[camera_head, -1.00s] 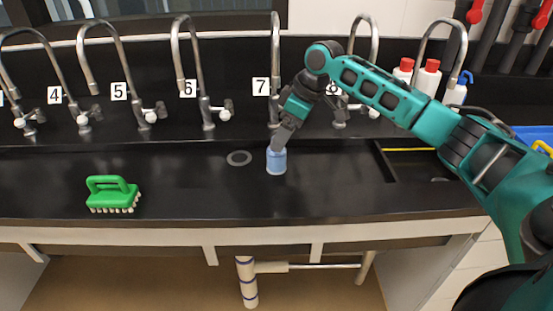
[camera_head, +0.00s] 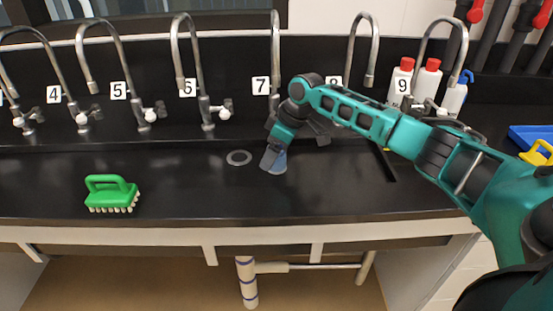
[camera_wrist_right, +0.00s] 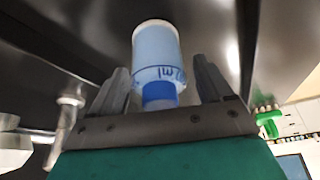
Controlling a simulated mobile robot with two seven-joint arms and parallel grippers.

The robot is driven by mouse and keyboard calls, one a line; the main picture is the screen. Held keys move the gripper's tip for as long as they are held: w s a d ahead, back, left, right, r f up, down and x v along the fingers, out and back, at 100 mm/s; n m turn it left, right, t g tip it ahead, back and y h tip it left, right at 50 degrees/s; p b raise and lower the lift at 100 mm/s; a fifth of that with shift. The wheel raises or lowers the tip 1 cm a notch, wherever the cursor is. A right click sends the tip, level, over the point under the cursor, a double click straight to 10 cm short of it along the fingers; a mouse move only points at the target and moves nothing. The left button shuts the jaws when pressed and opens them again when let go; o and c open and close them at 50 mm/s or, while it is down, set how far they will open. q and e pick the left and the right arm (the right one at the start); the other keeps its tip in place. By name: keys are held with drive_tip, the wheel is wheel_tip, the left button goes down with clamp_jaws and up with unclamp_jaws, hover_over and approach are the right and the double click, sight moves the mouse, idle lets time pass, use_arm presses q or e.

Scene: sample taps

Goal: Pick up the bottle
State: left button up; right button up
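The bottle is small and light blue. In the right wrist view the bottle (camera_wrist_right: 157,52) has a darker blue cap toward the palm and a whitish far end. There the two fingers of my right gripper (camera_wrist_right: 160,78) are spread on either side of the bottle, with a gap showing at each side. The gripper is open and slanted over the bottle. My left gripper is not in view.
A green brush (camera_head: 112,194) lies at the left of the counter. A drain (camera_head: 239,157) is just left of the bottle. Several taps line the back. White bottles with red caps (camera_head: 402,80) stand at the back right, near a blue tray (camera_head: 531,138).

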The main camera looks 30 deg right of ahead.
drive_tip(key=shift+r, duration=0.1)
drive_tip(key=c, duration=1.1)
